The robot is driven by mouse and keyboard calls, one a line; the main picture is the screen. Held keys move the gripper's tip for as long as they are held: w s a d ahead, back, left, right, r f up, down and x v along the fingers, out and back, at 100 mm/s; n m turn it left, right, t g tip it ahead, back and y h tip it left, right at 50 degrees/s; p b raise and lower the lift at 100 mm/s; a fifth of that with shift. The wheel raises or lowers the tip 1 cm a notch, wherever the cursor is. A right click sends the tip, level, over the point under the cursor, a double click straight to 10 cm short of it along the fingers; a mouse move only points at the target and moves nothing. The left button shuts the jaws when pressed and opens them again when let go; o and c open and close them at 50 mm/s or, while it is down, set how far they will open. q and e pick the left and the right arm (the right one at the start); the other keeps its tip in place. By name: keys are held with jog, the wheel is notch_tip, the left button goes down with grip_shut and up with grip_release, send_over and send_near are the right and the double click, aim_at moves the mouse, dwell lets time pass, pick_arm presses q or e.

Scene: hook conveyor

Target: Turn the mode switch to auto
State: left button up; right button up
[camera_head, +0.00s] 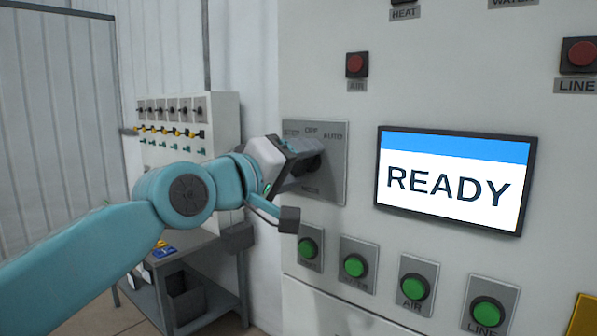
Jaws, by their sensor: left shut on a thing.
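The mode switch (310,165) is a dark rotary knob on a grey plate (335,185) on the light panel, with OFF and AUTO lettering along the top and MODE lettering below. My left gripper (303,163) comes in from the left and is shut on the knob. The gripper hides much of the knob and the left part of the plate, so I cannot tell which position the knob points to. My right gripper is not in view.
A screen (455,180) reading READY is right of the plate. Several green buttons (355,265) line the panel below. Red lamps or buttons (357,64) sit above. A cabinet (222,118) with small switches and a table (190,255) stand behind my arm.

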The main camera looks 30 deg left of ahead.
pick_arm(q)
jog(key=shift+w+f+m+b, duration=0.1)
jog(key=shift+f+m+b, duration=0.25)
jog(key=shift+m, duration=0.75)
jog(key=o, duration=1.1)
jog(key=shift+d+r, duration=0.1)
jog(key=shift+c, duration=0.2)
jog(key=shift+s+r, duration=0.1)
jog(key=shift+s, duration=0.1)
jog(key=shift+s, duration=0.1)
jog(key=s+a+b, duration=0.1)
jog(key=s+b, duration=0.1)
jog(key=s, duration=1.4)
jog(key=shift+a, duration=0.2)
